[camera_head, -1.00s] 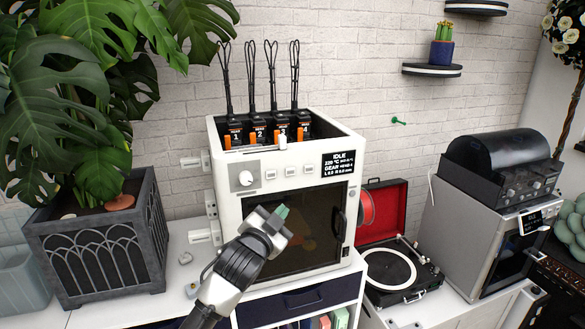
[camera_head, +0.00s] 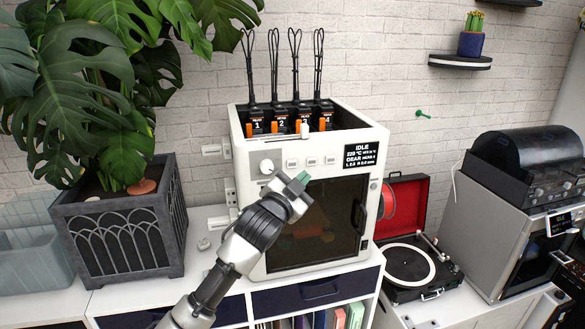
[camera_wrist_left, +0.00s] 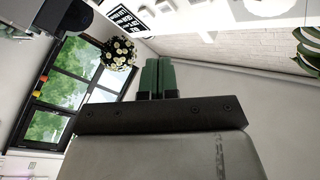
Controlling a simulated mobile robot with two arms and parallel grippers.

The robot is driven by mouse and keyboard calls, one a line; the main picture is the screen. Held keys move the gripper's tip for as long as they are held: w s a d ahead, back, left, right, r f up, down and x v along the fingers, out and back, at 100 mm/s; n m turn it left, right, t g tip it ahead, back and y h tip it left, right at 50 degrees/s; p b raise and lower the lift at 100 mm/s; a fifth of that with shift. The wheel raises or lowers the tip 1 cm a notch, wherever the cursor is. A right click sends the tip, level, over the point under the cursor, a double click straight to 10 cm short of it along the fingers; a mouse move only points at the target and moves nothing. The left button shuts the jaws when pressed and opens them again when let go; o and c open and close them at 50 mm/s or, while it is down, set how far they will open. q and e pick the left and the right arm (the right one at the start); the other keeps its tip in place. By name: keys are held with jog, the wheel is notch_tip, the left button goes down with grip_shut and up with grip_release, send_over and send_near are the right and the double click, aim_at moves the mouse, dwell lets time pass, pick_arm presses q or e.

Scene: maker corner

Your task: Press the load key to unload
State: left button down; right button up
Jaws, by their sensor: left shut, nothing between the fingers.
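The white printer-like machine (camera_head: 250,235) stands on the white cabinet. Its front panel has a round knob (camera_head: 266,166) and a row of three small keys (camera_head: 312,162), whose labels are too small to read. The display (camera_head: 363,156) right of them reads IDLE. My left gripper (camera_head: 303,177) is shut and empty, its green fingertips just below the keys in the head view. I cannot tell whether they touch the panel. In the left wrist view the closed green fingers (camera_wrist_left: 157,78) point up, with part of the display (camera_wrist_left: 126,19) above. My right gripper is out of view.
Numbered black and orange units (camera_head: 281,125) with tall black loops sit in the machine's top. A potted plant (camera_head: 120,230) stands left. A record player (camera_head: 407,268) and a grey appliance (camera_head: 490,230) stand right. A dark door handle (camera_head: 361,215) is on the machine's front.

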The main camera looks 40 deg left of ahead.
aim_at(292, 164)
pick_arm(q)
jog(key=shift+w+a, duration=1.7)
jog(key=shift+a, duration=0.2)
jog(key=shift+a, duration=0.1)
dwell(0.6)
jog(key=shift+w+a, duration=0.25)
jog(key=shift+w+a+p, duration=0.25)
jog(key=shift+p, duration=0.05)
dwell(0.7)
dwell(0.3)
jog(key=shift+s+d, duration=0.55)
jog(key=shift+d, duration=0.05)
